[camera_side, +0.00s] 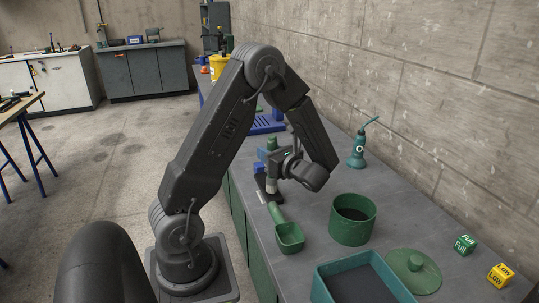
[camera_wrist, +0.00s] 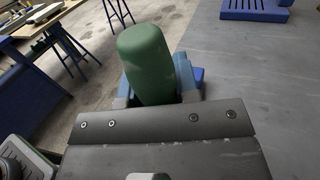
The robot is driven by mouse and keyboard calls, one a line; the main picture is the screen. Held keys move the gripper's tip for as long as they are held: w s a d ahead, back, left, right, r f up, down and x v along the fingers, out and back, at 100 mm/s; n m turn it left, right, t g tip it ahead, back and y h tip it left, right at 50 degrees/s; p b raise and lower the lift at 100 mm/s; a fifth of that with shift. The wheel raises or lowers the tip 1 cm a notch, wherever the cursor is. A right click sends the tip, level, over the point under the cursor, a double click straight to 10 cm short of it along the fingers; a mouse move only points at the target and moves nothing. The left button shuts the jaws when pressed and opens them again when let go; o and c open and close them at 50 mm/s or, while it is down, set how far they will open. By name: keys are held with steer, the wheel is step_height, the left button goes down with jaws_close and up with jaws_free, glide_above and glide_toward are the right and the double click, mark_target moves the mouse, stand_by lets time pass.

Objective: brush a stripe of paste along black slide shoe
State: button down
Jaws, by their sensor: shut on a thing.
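My gripper (camera_side: 268,165) is over the left edge of the grey bench, pointing down. Its blue fingers are shut on a green rounded handle (camera_side: 272,143), which also stands between the fingers in the wrist view (camera_wrist: 145,62). A pale part shows below the fingers; the tool's lower end is not clear, so I cannot tell if it touches anything. A small dark piece (camera_side: 266,191) lies under the gripper, partly hidden; it may be the black slide shoe. A green round pot (camera_side: 351,232) with dark contents stands to the right.
A green tray (camera_side: 325,289) with dark contents, a green lid (camera_side: 425,278), a teal oil can (camera_side: 357,156), and Full (camera_side: 465,244) and Low (camera_side: 499,274) blocks are also on the bench. A blue slotted rack (camera_wrist: 254,10) lies behind.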

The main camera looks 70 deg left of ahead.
steer(key=a, duration=0.7)
steer(key=shift+a+f, duration=0.15)
steer(key=shift+a, duration=0.2)
stand_by(0.9)
steer(key=a, duration=0.4)
steer(key=shift+a, duration=0.1)
stand_by(0.5)
stand_by(0.5)
